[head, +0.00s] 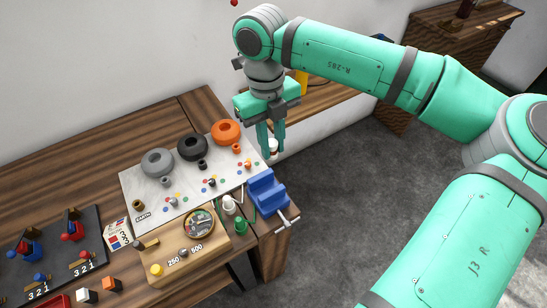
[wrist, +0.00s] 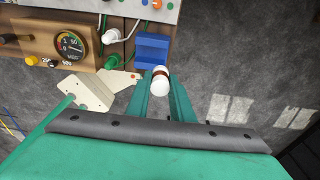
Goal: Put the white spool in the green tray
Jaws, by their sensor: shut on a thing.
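The white spool (head: 272,146), white with a brown band, is between the fingers of my gripper (head: 272,153). In the wrist view the spool (wrist: 160,84) shows between the two green fingers of my gripper (wrist: 166,90), which is shut on it. The fingers hide part of its sides. It is held in the air, beyond the right edge of the table in the head view, with grey floor behind it. I cannot make out a green tray in either view.
A blue block (head: 265,190) stands at the table's right corner, close to my gripper. White (head: 228,204) and green (head: 240,226) posts stand beside a wooden meter box (head: 188,250). A pale board (head: 150,196) carries grey, black and orange rings.

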